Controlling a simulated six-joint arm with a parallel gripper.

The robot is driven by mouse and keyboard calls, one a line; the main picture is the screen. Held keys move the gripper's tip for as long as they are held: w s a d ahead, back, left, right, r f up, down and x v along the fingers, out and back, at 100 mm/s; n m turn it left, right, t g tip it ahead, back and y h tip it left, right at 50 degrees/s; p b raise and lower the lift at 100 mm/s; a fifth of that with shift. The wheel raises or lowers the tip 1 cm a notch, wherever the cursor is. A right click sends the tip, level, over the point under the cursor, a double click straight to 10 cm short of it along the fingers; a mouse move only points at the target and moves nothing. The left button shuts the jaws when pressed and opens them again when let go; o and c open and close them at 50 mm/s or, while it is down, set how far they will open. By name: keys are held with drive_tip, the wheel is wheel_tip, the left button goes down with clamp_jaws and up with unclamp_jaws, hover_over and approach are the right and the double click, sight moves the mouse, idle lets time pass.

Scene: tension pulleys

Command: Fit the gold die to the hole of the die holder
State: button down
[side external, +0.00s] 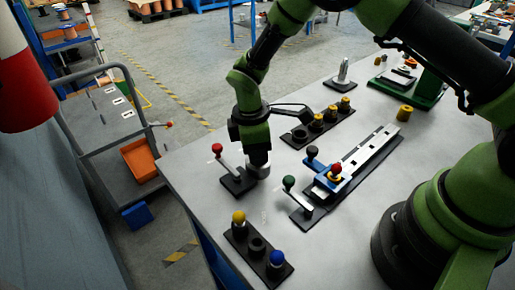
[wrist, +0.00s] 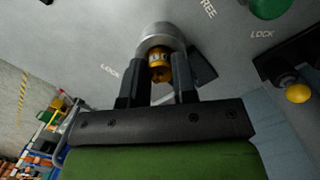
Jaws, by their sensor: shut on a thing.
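My gripper (side external: 256,160) points down at the left part of the table, low over a silver round holder (side external: 261,172). In the wrist view, my gripper (wrist: 159,88) has its two dark fingers on either side of a gold die (wrist: 158,66) and is shut on it. The silver die holder (wrist: 160,31) curves around the far side of the die. The die is at the holder's opening; I cannot tell how deep it sits. In the side view the die is hidden by my gripper.
A red-knobbed lever (side external: 217,149) on a black base stands just left of my gripper. A green-knobbed lever (side external: 289,183) and a blue fixture (side external: 319,189) stand to the right. A black rack (side external: 325,127) holds gold pieces behind. A knob rack (side external: 255,248) is in front.

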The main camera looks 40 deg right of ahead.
drive_tip(key=c, duration=0.8)
unclamp_jaws()
drive_tip(key=shift+c, duration=0.2)
wheel_tip(320, 180, up, 10)
drive_tip(key=a, duration=0.1)
drive_tip(key=shift+w, duration=0.3)
drive_tip(key=s+d+r+m+t+y, duration=0.1)
drive_tip(key=s+d+r+m+t, duration=0.2)
drive_tip(key=s+r+m, duration=0.45)
drive_tip(key=s+d+r+m+t+y, duration=0.25)
drive_tip(key=s+r, duration=0.25)
drive_tip(key=r, duration=0.5)
drive_tip(key=s+m+t, duration=0.2)
drive_tip(key=s+m, duration=0.3)
drive_tip(key=s, duration=0.3)
drive_tip(key=shift+d, duration=0.45)
